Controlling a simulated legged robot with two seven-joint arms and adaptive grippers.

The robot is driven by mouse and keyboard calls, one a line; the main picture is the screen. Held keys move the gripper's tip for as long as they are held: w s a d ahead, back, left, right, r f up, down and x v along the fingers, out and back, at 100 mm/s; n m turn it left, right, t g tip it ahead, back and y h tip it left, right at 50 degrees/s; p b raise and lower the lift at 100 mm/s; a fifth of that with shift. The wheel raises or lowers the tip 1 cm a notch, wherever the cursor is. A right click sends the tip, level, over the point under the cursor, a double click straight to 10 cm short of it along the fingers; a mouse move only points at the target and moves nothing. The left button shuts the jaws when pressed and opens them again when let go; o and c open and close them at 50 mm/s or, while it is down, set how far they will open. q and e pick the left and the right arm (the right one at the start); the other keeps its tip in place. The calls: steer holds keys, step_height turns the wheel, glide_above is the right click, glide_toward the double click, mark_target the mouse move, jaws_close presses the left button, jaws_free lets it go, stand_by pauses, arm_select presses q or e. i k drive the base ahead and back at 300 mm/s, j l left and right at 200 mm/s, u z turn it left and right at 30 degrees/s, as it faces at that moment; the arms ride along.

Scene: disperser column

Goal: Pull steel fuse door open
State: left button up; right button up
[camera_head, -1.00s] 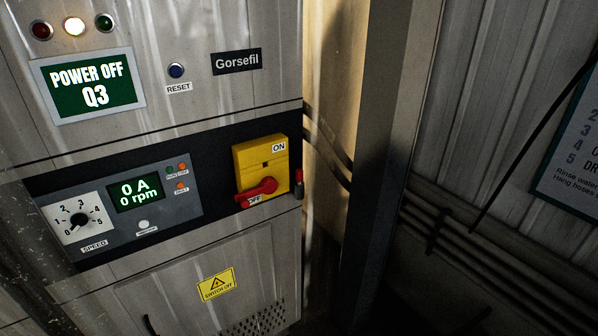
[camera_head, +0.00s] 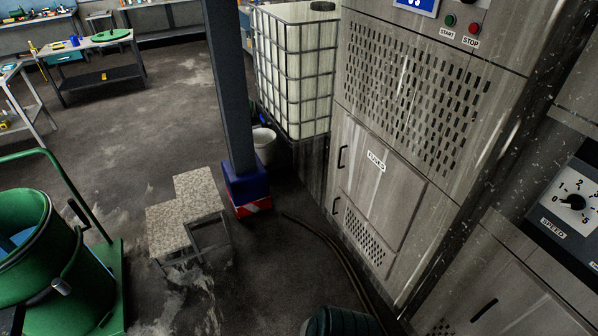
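The steel fuse door (camera_head: 388,196) is on the lower front of the grey cabinet, right of centre in the head view. It carries a white label that seems to read "FUSES" (camera_head: 376,161). A black upright handle (camera_head: 341,158) is near its left edge, and a smaller black handle (camera_head: 335,205) is lower down. A perforated vent patch (camera_head: 364,238) is below the label. The door looks flush with the cabinet and closed. Neither of my grippers shows in this view.
A caged white tank (camera_head: 295,65) stands left of the cabinet. A dark post (camera_head: 228,90), a two-step stool (camera_head: 188,215) and a green drum on a cart (camera_head: 40,250) are left. Hoses (camera_head: 340,255) and a dark green object (camera_head: 340,322) lie before the cabinet. Some floor is clear.

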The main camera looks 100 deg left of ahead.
mark_target(390, 192)
steer(key=j+u, duration=0.1)
steer(key=u, duration=2.6)
